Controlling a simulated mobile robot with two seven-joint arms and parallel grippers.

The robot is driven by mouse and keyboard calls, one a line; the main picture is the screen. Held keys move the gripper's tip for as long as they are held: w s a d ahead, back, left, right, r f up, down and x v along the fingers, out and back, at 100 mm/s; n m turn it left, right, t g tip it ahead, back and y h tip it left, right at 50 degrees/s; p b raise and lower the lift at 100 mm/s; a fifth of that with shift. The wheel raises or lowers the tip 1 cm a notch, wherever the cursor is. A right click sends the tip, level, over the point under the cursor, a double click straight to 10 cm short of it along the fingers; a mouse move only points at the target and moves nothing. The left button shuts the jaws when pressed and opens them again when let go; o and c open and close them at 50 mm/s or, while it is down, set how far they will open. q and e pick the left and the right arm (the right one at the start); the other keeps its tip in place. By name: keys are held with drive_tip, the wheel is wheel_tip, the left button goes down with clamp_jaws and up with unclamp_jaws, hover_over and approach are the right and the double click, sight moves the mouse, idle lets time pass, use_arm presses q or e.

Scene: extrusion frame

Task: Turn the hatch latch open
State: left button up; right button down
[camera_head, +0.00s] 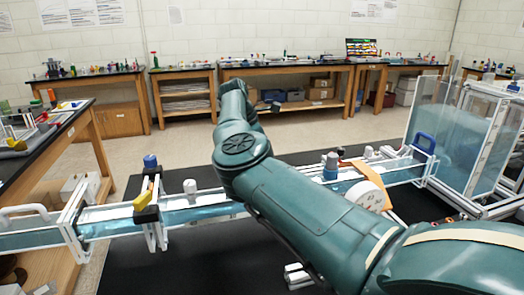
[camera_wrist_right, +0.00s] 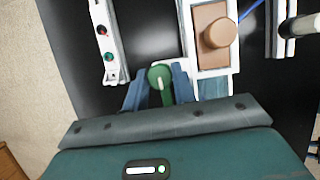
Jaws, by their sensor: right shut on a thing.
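A round green knob with a pale stripe (camera_wrist_right: 160,77), which looks like the hatch latch, sits beside a white-framed tan panel with a round tan knob (camera_wrist_right: 217,32) in the right wrist view. My right gripper (camera_wrist_right: 159,90) has its two blue fingers on either side of the green knob and is shut on it. The stripe runs roughly up and down the picture. In the head view my right arm crosses the middle, and its gripper and the latch cannot be made out there. My left gripper is in neither view.
A white frame with light-blue panels (camera_head: 205,213) spans the black table, with a yellow lever (camera_head: 145,196) at its left and a blue handle (camera_head: 425,141) at its right. A clear tank (camera_head: 455,140) stands at right. A white strip with red and green buttons (camera_wrist_right: 105,40) lies left of the gripper.

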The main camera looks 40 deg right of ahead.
drive_tip(key=shift+m, duration=0.3)
drive_tip(key=c, duration=1.1)
unclamp_jaws()
drive_tip(key=shift+c, duration=0.2)
drive_tip(key=shift+r, duration=0.1)
